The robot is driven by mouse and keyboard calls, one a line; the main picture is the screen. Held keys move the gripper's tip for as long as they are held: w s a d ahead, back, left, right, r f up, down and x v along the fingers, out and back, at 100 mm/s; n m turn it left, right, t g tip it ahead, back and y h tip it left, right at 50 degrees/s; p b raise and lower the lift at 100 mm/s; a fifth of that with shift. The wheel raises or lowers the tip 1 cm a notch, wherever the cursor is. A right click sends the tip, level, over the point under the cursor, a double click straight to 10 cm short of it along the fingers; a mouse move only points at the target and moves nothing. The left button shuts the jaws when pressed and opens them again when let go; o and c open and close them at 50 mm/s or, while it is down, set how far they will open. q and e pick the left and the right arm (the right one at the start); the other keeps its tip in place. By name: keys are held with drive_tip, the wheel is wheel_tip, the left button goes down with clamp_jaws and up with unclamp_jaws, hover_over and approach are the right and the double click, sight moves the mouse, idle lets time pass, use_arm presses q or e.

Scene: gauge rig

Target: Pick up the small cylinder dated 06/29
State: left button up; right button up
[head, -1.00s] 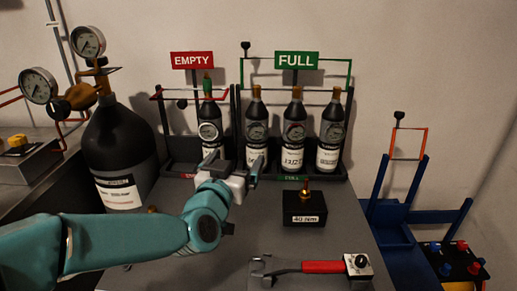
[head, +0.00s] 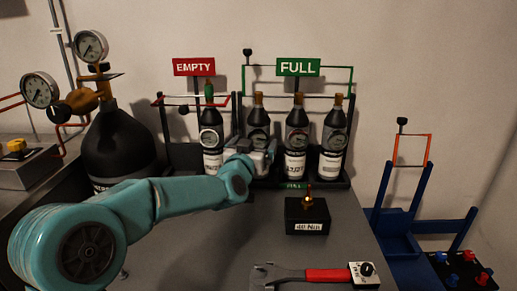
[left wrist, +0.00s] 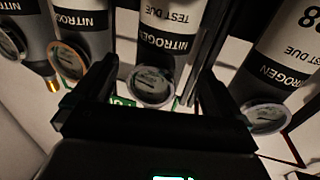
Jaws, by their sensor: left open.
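Several small dark cylinders with grey lower parts, white labels and round gauges stand upright in the racks. One (head: 211,135) is under the EMPTY sign. Under the FULL sign stand a left one (head: 258,118), a middle one (head: 296,135) and a right one (head: 333,140). I cannot read the date 06/29 on any label. My left gripper (head: 264,152) is open at the left FULL cylinder and hides its label. In the left wrist view, upside down, this cylinder (left wrist: 168,45) appears between the open fingers (left wrist: 155,85). I cannot tell whether they touch it. My right gripper is not in view.
A black block marked 40 Nm (head: 307,215) and a red-handled wrench (head: 325,275) are on the bench. A large black cylinder (head: 118,140) with gauges stands left. A blue cart (head: 395,240) stands right. Bench space between the block and wrench is clear.

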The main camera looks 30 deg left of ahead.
use_arm(q)
drive_tip(key=shift+x, duration=1.4)
drive_tip(key=c, duration=1.3)
drive_tip(key=shift+w, duration=0.1)
drive_tip(key=c, duration=0.5)
drive_tip(key=shift+o, duration=0.2)
drive_tip(key=shift+r, duration=0.15)
